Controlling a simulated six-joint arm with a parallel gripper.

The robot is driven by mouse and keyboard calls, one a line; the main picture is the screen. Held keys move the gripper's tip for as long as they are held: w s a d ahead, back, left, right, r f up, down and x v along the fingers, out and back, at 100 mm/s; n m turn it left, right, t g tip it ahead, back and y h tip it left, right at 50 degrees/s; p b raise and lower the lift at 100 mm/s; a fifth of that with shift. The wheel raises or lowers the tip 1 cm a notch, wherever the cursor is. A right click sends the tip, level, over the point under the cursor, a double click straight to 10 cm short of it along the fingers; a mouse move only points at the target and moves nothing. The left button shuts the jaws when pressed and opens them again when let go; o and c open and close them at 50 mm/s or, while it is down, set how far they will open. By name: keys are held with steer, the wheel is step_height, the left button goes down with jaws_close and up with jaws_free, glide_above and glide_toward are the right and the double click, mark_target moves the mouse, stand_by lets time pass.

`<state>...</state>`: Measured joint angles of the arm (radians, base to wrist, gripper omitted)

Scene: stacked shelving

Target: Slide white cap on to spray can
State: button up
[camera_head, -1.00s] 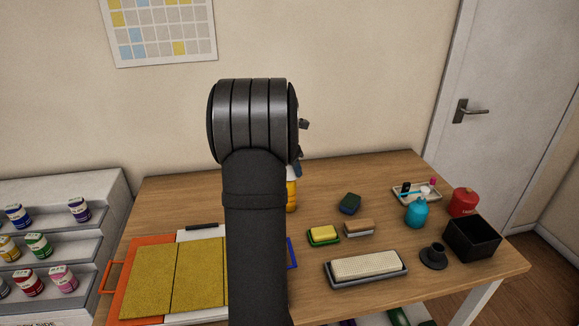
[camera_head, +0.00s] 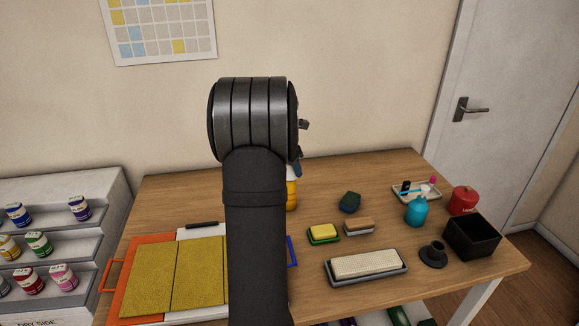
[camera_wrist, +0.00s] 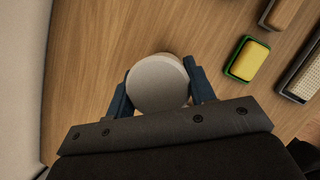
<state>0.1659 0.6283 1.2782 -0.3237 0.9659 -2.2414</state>
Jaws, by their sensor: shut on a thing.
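The white cap (camera_wrist: 157,84) is seen from above in the wrist view as a pale round disc. The blue fingers of my gripper (camera_wrist: 156,75) are shut on its two sides. In the head view, my arm hides most of the gripper, and only a bit of a blue finger shows at its right edge. The yellow can (camera_head: 291,195) shows as a strip beside my arm, standing on the table below the finger. The cap appears over the can, but whether it touches or is seated cannot be told.
A sponge in a green dish (camera_head: 323,233), a brush (camera_head: 359,227), a whetstone tray (camera_head: 367,268), a blue bottle (camera_head: 416,211) and a black box (camera_head: 472,237) stand to the right. An orange-framed yellow board (camera_head: 150,275) lies left. Bare wood surrounds the can's right side.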

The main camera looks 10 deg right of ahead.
steer(key=shift+f, duration=2.05)
stand_by(4.9)
stand_by(0.7)
